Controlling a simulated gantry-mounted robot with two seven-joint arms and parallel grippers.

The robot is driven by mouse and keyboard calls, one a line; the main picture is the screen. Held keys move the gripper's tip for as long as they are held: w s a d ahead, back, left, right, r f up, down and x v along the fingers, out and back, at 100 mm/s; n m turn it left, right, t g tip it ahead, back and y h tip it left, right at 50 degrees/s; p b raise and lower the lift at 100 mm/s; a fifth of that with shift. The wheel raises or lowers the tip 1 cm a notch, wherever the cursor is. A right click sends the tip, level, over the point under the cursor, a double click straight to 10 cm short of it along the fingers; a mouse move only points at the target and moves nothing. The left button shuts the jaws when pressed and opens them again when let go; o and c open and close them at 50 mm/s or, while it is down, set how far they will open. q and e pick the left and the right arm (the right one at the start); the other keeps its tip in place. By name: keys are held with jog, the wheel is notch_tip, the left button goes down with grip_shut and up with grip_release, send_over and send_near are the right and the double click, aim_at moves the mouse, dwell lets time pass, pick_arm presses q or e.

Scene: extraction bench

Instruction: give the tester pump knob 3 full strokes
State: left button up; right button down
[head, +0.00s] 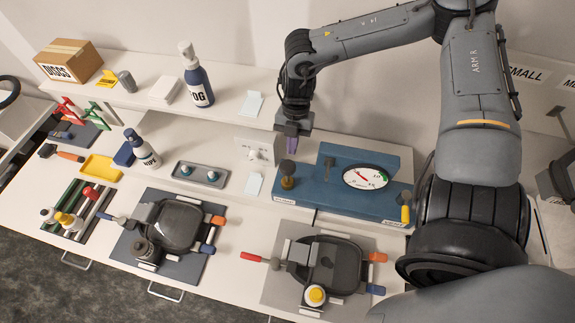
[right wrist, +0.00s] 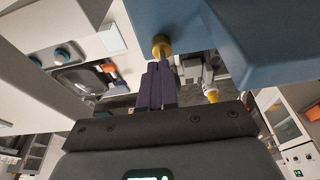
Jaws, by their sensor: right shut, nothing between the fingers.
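The blue tester (head: 335,205) stands at the right of the bench, with a round dial gauge (head: 366,177) on its face. Its pump knob (head: 287,168) is at the tester's left end, dark on top with a brass-coloured part below. My right gripper (head: 291,146) points down just above the knob, its purple fingers together and empty. In the right wrist view the shut fingers (right wrist: 160,75) end close to a brass-coloured round part (right wrist: 161,46) under the blue body; whether they touch it I cannot tell. My left gripper is not in view.
A white fixture (head: 262,152) and a grey tray (head: 200,175) lie left of the tester. A shelf behind holds a spray bottle (head: 197,85) and a cardboard box (head: 69,60).

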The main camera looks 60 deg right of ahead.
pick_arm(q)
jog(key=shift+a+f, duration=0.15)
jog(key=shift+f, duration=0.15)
pick_arm(e)
jog(key=v, duration=0.7)
jog(key=shift+r, duration=0.15)
